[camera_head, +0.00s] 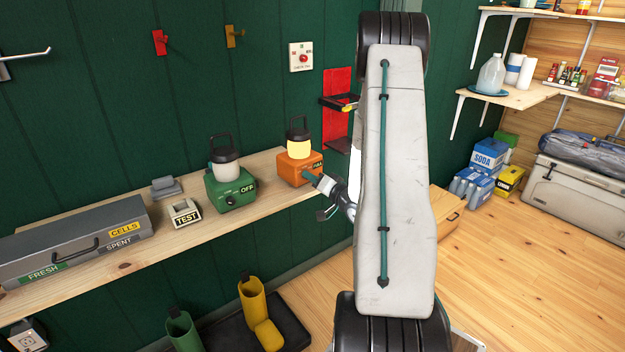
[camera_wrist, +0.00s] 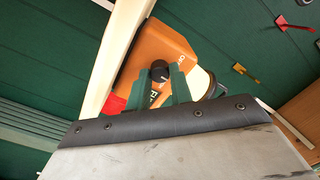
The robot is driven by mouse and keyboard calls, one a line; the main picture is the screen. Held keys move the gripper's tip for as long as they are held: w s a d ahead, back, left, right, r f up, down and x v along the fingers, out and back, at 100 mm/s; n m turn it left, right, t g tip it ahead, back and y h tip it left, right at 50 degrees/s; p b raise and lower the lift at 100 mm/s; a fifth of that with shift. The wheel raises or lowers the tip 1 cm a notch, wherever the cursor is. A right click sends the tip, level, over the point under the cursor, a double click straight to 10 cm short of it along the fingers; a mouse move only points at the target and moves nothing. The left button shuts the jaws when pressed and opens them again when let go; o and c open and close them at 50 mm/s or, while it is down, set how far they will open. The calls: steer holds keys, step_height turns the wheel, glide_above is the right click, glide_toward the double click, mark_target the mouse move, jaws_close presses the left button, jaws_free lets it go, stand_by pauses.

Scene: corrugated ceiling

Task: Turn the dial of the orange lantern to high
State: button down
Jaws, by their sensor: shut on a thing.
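The orange lantern (camera_head: 291,172) stands on the wooden shelf, its globe (camera_head: 299,146) glowing pale yellow under a black handle. My gripper (camera_head: 312,175) reaches its front from the right. In the wrist view the orange body (camera_wrist: 165,45) shows with the round black dial (camera_wrist: 159,67) on its face, a light pointer mark on it. The dark green fingers of my gripper (camera_wrist: 161,80) are at the dial, one on either side, shut on it. In the head view my gripper hides the dial.
A green lantern (camera_head: 231,192) with an unlit globe stands left on the shelf (camera_head: 160,228), beside a TEST block (camera_head: 186,213) and a grey cell box (camera_head: 72,245). A red wall bracket (camera_head: 336,88) is behind my arm.

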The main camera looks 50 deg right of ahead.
steer(key=m, duration=1.1)
steer(key=shift+m, duration=0.3)
stand_by(0.4)
steer(key=c, duration=1.2)
jaws_free()
steer(key=shift+c, duration=0.2)
steer(key=s+a, duration=0.1)
steer(key=s, duration=0.6)
steer(key=shift+s, duration=0.4)
